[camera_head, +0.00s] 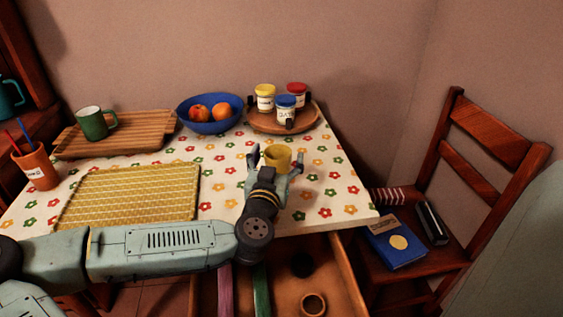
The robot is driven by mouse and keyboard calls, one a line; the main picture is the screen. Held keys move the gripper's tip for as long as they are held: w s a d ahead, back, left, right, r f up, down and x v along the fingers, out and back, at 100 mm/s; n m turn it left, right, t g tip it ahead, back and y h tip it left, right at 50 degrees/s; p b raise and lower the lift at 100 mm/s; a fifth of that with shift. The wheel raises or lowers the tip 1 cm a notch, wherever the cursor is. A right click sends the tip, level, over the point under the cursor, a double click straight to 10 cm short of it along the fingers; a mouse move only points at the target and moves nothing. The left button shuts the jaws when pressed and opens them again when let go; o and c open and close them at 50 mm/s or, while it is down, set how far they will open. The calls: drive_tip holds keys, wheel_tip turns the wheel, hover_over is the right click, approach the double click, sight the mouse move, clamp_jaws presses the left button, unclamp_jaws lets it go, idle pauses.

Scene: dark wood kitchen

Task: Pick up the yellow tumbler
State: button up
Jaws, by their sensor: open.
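The yellow tumbler (277,157) stands upright on the flowered tablecloth, near the right part of the table. Its lower part is hidden behind my gripper. My gripper (276,158) reaches towards it from the front, with its fingers apart. One finger shows left of the tumbler and the other right of it, with a gap visible on the right side. I cannot tell whether either finger touches it.
Behind the tumbler are a round wooden tray (260,122) with lidded jars and a blue bowl (205,127) of fruit. A yellow woven mat (130,195) lies left. An open drawer (340,275) juts out below the table. A chair (450,262) holding books stands right.

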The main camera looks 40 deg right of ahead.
drive_tip(key=shift+w+d, duration=0.25)
drive_tip(key=shift+d, duration=0.05)
drive_tip(key=shift+a, duration=0.1)
drive_tip(key=shift+c, duration=0.5)
drive_tip(key=c, duration=1.1)
drive_tip(key=shift+r, duration=0.1)
